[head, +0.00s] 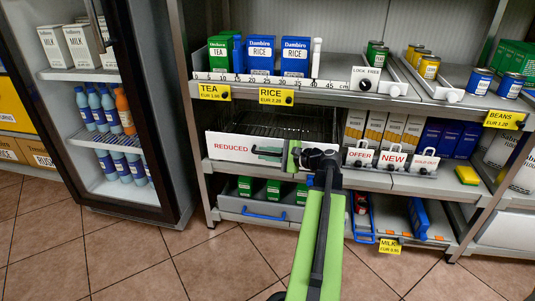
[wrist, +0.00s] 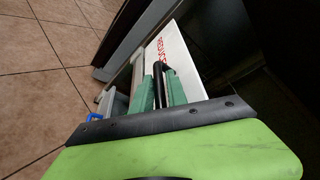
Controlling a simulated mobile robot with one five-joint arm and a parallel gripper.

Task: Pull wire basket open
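The wire basket (head: 268,123) sits on the middle shelf behind a white front panel with red REDUCED lettering (head: 232,148). Its dark wire shows above the panel. In the head view my gripper (head: 268,153) is at the right part of this panel, its dark green fingers pointing left. In the wrist view the white panel (wrist: 185,50) is close ahead, and a black handle bar (wrist: 160,88) lies between my two green fingers, one on each side. Whether they press on the bar is not clear.
OFFER and NEW tags (head: 393,160) stand just right of my gripper. A dark-framed fridge (head: 160,110) stands at the left. A lower bin with a blue handle (head: 264,216) is below the basket. The tiled floor (head: 130,260) in front is clear.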

